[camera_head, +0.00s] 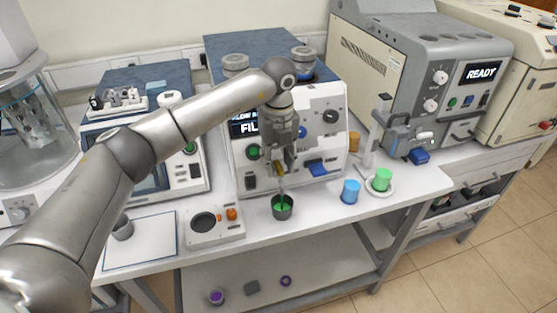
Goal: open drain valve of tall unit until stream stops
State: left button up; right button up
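The tall unit (320,134) stands at the middle of the bench, with a white front, a blue-grey top and a partly covered screen reading "FIL". A small brass-coloured drain valve (279,169) shows low on its front. A thin green stream (282,192) runs down below it into a dark cup (284,211) on the bench. My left gripper (285,165) points down at the valve, close to or touching it; whether its fingers are closed on the valve is unclear. My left arm hides part of the unit's front. My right gripper is out of view.
A blue cup (350,192) and a green cup (382,180) on a white dish stand right of the dark cup. A small plate device (214,224) stands left of it. A larger grey unit (440,95) reading READY stands at right. The front bench edge is near the cups.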

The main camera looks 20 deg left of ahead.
aim_at(278, 165)
pick_arm(q)
notch_tip(278, 165, up, 12)
dwell(0.4)
